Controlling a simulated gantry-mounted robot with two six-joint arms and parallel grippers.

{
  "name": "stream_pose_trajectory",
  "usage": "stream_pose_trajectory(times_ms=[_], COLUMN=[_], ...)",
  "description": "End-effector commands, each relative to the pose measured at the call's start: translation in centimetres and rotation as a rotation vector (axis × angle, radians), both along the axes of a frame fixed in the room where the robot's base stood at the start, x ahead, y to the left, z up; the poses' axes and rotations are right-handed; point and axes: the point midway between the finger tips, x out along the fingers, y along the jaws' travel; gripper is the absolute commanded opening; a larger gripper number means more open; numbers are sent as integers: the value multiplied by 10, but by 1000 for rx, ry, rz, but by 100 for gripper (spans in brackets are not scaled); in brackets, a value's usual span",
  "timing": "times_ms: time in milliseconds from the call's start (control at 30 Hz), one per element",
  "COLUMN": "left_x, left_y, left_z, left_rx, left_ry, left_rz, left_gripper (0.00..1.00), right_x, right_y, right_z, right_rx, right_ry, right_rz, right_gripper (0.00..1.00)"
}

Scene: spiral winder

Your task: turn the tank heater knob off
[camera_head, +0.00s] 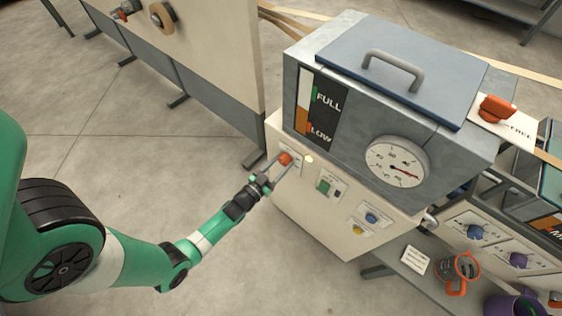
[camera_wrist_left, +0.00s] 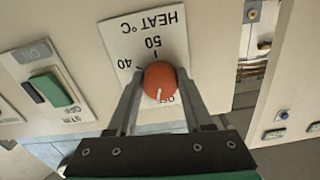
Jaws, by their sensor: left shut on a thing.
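The red-orange heater knob (camera_head: 285,158) is on the upper left of the cream panel under the tank. In the left wrist view the knob (camera_wrist_left: 160,78) sits on a white HEAT °C plate (camera_wrist_left: 150,35), with 50 above it, 40 to its left and a partly hidden OFF label at lower right. Its white pointer line points down in that view, near the OFF label. My left gripper (camera_head: 277,163) has its fingers shut on the knob's two sides. The right gripper is not in view.
A green STIR switch (camera_head: 326,186) is right of the knob, with a blue knob (camera_head: 372,218) and a yellow one (camera_head: 358,231) further right. A tank (camera_head: 345,80) with a dial gauge (camera_head: 396,165) stands above.

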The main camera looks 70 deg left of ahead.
Motion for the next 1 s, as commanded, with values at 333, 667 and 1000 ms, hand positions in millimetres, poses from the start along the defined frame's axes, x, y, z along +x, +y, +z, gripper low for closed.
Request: stream_pose_trajectory(times_ms=[333, 667, 1000], left_x=[1, 1, 1], left_y=[-1, -2, -2], left_z=[1, 1, 0], left_rx=[-227, -325, -337], left_ry=[-121, -173, -179], left_rz=[-1, -1, 0], left_gripper=[0, 0, 0], right_x=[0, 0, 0], right_y=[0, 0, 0], right_z=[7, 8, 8], right_rx=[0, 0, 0], right_ry=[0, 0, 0], right_rz=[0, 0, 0], right_gripper=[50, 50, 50])
